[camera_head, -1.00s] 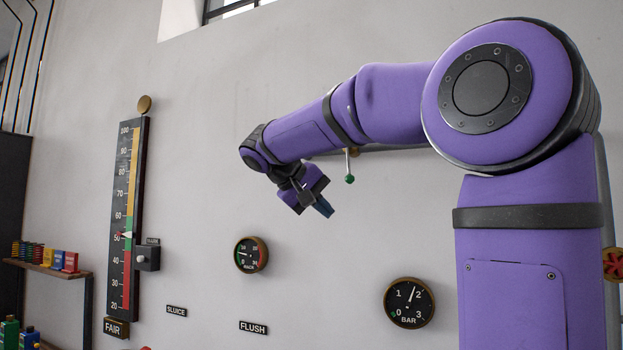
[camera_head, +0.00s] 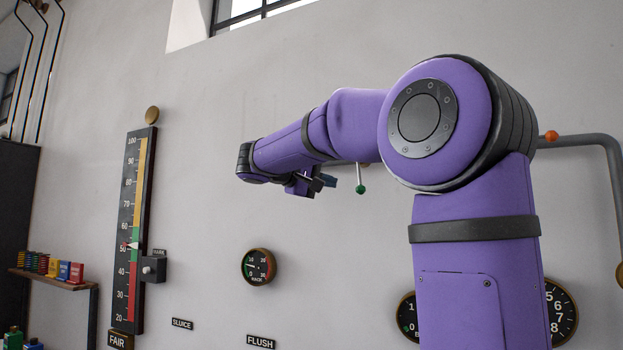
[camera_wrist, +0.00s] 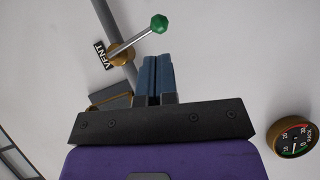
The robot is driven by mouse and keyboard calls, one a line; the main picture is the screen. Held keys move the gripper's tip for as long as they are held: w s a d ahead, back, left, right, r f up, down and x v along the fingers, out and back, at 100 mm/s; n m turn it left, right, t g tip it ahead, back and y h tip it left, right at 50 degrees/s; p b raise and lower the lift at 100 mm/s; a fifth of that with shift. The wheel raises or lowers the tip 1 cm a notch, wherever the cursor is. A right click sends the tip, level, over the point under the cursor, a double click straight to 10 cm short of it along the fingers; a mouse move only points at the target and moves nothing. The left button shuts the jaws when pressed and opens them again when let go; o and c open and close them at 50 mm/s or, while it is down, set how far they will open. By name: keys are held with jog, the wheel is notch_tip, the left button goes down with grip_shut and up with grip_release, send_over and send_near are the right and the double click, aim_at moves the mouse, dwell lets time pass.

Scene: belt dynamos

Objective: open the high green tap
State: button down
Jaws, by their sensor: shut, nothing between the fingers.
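The high green tap is a lever with a green knob (camera_head: 360,189) on a thin metal rod, hanging down from a pipe on the wall, just right of my gripper (camera_head: 328,181) in the head view. In the wrist view the green knob (camera_wrist: 159,24) sits beyond my fingertips (camera_wrist: 157,58), slightly above them. Its rod runs to a brass valve body (camera_wrist: 121,54) on a grey pipe, beside a VENT label (camera_wrist: 101,55). My blue fingers are shut together with nothing between them, and they appear apart from the knob and rod.
A grey pipe (camera_head: 575,141) with an orange knob (camera_head: 551,136) runs along the wall at right. A RACK gauge (camera_head: 258,267) and a FLUSH label (camera_head: 261,342) are lower on the wall. A tall scale (camera_head: 133,230) and a shelf (camera_head: 50,278) stand left.

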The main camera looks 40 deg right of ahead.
aim_at(357, 189)
jog(key=x, duration=0.6)
jog(key=shift+s+d, duration=0.15)
jog(key=shift+d, duration=0.15)
jog(key=shift+s, duration=0.1)
jog(key=s+d+r+n+t+h, duration=0.3)
jog(key=s+r+n+h, duration=0.4)
jog(key=n, duration=0.8)
jog(key=shift+s+d+t+h, duration=0.4)
jog(key=shift+s, duration=0.65)
jog(key=shift+r, duration=0.1)
